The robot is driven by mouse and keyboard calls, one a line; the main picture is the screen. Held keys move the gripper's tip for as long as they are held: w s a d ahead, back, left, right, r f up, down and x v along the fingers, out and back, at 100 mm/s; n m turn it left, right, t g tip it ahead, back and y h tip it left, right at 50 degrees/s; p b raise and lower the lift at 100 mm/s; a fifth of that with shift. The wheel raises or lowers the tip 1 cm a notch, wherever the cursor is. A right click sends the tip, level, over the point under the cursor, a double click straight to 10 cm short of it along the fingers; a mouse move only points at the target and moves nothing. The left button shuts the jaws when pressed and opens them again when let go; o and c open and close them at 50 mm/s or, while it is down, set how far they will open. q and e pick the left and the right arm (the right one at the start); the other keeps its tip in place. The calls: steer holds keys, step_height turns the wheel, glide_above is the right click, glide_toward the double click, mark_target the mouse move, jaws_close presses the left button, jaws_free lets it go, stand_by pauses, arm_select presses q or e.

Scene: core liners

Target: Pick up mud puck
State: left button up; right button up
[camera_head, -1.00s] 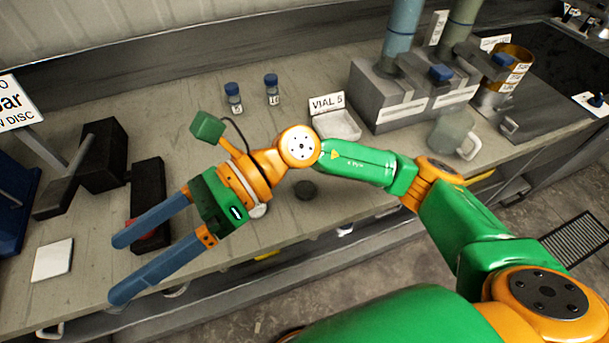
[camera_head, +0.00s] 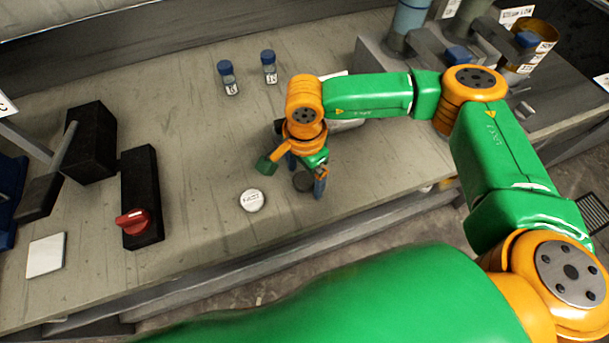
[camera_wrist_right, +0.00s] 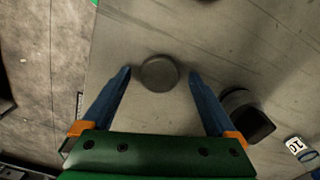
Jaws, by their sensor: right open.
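The mud puck, a small dark grey-brown disc (camera_head: 303,182), lies flat on the bench under my right gripper. In the right wrist view the puck (camera_wrist_right: 159,73) sits just beyond the fingertips and midway between them. My right gripper (camera_head: 306,176) points down over it with its blue fingers spread. In the right wrist view the gripper (camera_wrist_right: 159,76) is open and empty. Whether the fingertips are level with the puck or above it I cannot tell. My left gripper is not in view.
A white round disc (camera_head: 251,200) lies left of the puck. A black box with a red knob (camera_head: 141,205) and a white square (camera_head: 45,255) are at left. The bench's front edge runs close to the puck.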

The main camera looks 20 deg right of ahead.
steer(key=c, duration=1.4)
steer(key=shift+c, duration=0.2)
steer(key=shift+r, duration=0.2)
